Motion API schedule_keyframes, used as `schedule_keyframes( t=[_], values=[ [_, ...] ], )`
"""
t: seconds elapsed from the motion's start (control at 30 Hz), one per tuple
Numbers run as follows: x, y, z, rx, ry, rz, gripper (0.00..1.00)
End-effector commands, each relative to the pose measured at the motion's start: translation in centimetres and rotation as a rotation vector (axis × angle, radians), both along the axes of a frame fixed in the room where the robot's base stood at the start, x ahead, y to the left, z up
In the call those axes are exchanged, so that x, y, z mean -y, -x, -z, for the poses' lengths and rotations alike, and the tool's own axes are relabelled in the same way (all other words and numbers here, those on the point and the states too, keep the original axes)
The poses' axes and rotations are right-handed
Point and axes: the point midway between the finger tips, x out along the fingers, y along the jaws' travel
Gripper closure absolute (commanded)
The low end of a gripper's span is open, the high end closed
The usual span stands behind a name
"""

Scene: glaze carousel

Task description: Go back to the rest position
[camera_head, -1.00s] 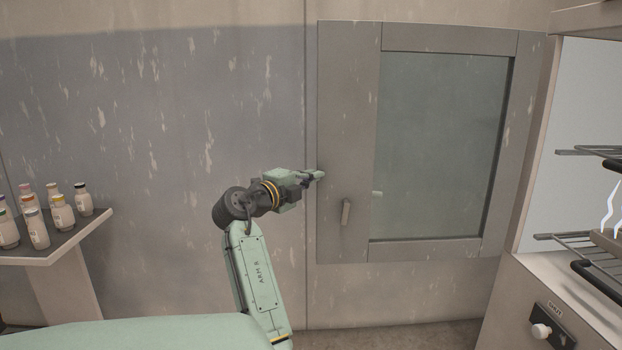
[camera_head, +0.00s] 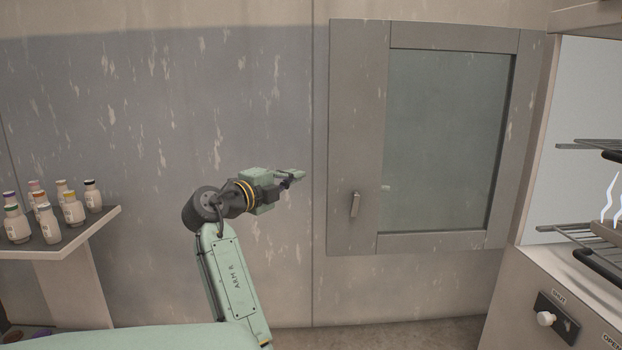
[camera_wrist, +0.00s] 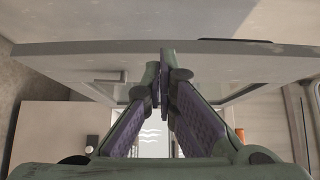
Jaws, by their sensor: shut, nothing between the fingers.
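My gripper (camera_head: 296,175) is shut and empty in the head view. It is held out to the right at mid-height, to the left of the framed glass door (camera_head: 357,110) and its handle (camera_head: 355,204). A gap in the picture lies between the fingertips and the door's left edge. In the wrist view my gripper (camera_wrist: 164,55) shows its two purple-padded fingers meeting at the tips, with nothing between them. The door looks closed.
A small shelf (camera_head: 90,232) with several capped bottles (camera_head: 48,222) stands at the left. At the right is an open cabinet with wire racks (camera_head: 575,232), a knob (camera_head: 545,319) and white wavy marks above the lower rack. Bare wall lies behind my arm.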

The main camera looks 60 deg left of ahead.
Motion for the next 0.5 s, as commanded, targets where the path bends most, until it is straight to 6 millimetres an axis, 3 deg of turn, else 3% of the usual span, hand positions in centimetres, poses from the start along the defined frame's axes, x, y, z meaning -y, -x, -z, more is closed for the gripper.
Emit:
schedule_keyframes(
  t=[0.2,0.5],
  values=[
    [-0.3,1.8,0.1,0.000,0.001,0.001,1.00],
    [-0.3,1.9,-0.1,0.005,0.005,-0.005,1.00]
  ],
)
